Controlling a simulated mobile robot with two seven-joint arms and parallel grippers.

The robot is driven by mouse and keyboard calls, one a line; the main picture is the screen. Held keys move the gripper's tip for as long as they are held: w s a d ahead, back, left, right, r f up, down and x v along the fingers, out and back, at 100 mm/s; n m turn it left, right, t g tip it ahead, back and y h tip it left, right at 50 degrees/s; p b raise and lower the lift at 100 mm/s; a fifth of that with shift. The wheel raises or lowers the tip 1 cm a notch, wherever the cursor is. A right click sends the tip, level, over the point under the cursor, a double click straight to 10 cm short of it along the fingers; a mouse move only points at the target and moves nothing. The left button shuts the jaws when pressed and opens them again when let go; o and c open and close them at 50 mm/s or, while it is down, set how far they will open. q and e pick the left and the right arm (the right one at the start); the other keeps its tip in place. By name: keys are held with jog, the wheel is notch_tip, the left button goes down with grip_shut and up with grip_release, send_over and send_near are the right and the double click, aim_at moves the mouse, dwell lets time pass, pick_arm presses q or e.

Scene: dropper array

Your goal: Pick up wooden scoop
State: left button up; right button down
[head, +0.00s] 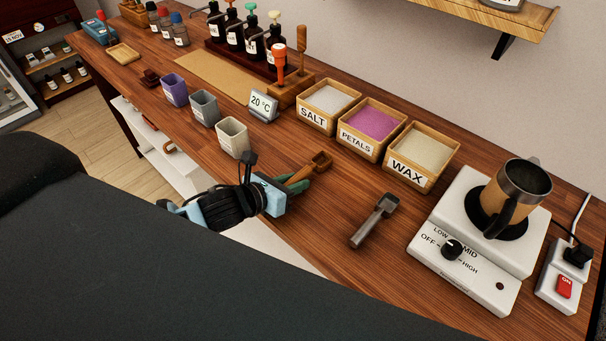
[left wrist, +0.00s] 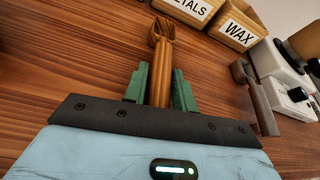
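The wooden scoop (head: 318,163) is brown, with a square cup at its far end and a straight handle toward my left gripper (head: 300,187). In the left wrist view the scoop (left wrist: 162,75) points away, its handle between the green fingers of the left gripper (left wrist: 161,90). The fingers lie close along both sides of the handle and look shut on it. I cannot tell whether the scoop touches the table or is slightly raised. My right gripper is not in view.
A grey metal scoop (head: 374,221) lies to the right on the wooden table (head: 330,215). Boxes of salt (head: 328,103), petals (head: 371,129) and wax (head: 421,157) stand behind. A white hotplate (head: 465,265) bears a mug (head: 515,192). A pale cup (head: 233,137) stands to the left.

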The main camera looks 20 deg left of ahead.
aim_at(295, 176)
pick_arm(q)
grip_shut()
jog(key=shift+r, duration=0.1)
notch_tip(295, 176, up, 10)
jog(key=shift+f, duration=0.1)
jog(key=shift+w+d+r+n+t+y, duration=0.1)
jog(key=shift+w+r+n+t+y, duration=0.15)
jog(key=shift+n+y, duration=0.35)
jog(key=shift+w+d+r+n+t+y, duration=0.1)
jog(key=shift+w+r+n+t+y, duration=0.2)
jog(key=shift+y, duration=0.4)
jog(key=n+y, duration=0.1)
jog(key=a+r+n+y, duration=0.1)
jog(key=n+y, duration=0.1)
jog(key=shift+r, duration=0.25)
